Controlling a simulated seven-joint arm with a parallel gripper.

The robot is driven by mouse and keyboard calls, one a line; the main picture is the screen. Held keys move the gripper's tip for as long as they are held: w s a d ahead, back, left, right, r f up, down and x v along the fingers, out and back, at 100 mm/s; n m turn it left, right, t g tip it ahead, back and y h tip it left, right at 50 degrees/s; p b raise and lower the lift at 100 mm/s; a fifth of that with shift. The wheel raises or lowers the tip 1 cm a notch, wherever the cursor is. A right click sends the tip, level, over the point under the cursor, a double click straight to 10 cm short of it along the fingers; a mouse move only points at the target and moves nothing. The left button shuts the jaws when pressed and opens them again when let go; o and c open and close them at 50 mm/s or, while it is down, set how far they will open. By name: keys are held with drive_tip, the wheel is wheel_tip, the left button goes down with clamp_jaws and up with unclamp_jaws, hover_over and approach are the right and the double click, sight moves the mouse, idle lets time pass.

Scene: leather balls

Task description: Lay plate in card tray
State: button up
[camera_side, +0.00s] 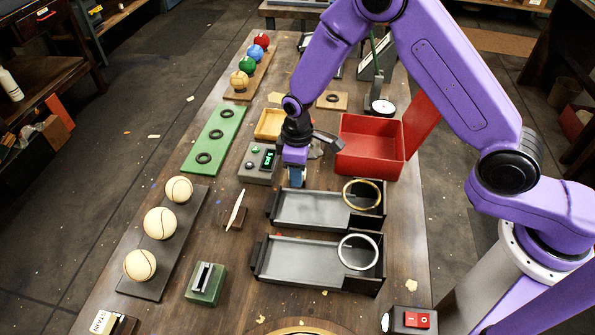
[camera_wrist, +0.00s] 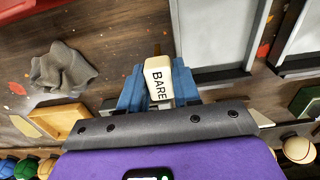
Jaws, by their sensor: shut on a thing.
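A small cream plate marked "BARE" (camera_wrist: 159,83) is held between the blue fingers of my gripper (camera_wrist: 158,90) in the wrist view. In the side view my gripper (camera_side: 295,176) points down just beyond the far grey metal tray, and the plate is hard to make out there. A shallow tan wooden tray (camera_side: 258,134), which looks like the card tray, lies on the table to the left of and beyond my gripper. It also shows at the lower left of the wrist view (camera_wrist: 40,122). It looks empty.
A grey box with a green display (camera_side: 252,170) stands left of my gripper. A red open box (camera_side: 370,165) is to its right. Two grey metal trays with rings (camera_side: 305,209) lie nearer. A crumpled grey cloth (camera_wrist: 62,70) lies near the tan tray.

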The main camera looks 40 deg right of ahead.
drive_tip(key=shift+f, duration=0.2)
drive_tip(key=shift+f, duration=0.1)
drive_tip(key=o, duration=1)
wheel_tip(320, 180, up, 12)
drive_tip(key=shift+r, duration=0.1)
